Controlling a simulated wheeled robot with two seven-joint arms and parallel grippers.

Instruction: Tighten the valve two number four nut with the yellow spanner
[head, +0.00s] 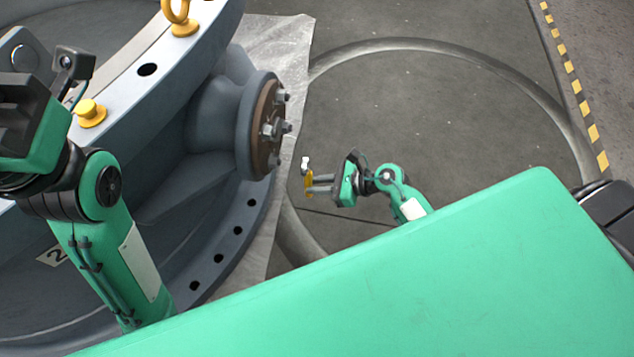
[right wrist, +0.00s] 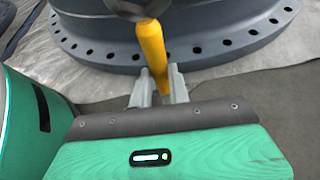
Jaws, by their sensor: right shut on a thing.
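The large blue-grey valve (head: 215,125) fills the left of the head view. On its side is a round brown flange (head: 266,135) with several nuts and a bolt in its middle; I cannot read which nut is number four. My right gripper (head: 312,184) is shut on the yellow spanner (head: 309,181), below and right of the flange and apart from it. The spanner's metal head points up. In the right wrist view the gripper (right wrist: 158,85) holds the yellow handle (right wrist: 153,52); the spanner's head is cut off at the top. My left gripper's fingers are out of the head view.
A "2" label (head: 52,256) is on the valve at lower left. A yellow lifting eye (head: 180,15) and a yellow knob (head: 90,113) stand on its rim. The lower flange with bolt holes (right wrist: 200,47) shows in the wrist view. Floor right of the valve is clear.

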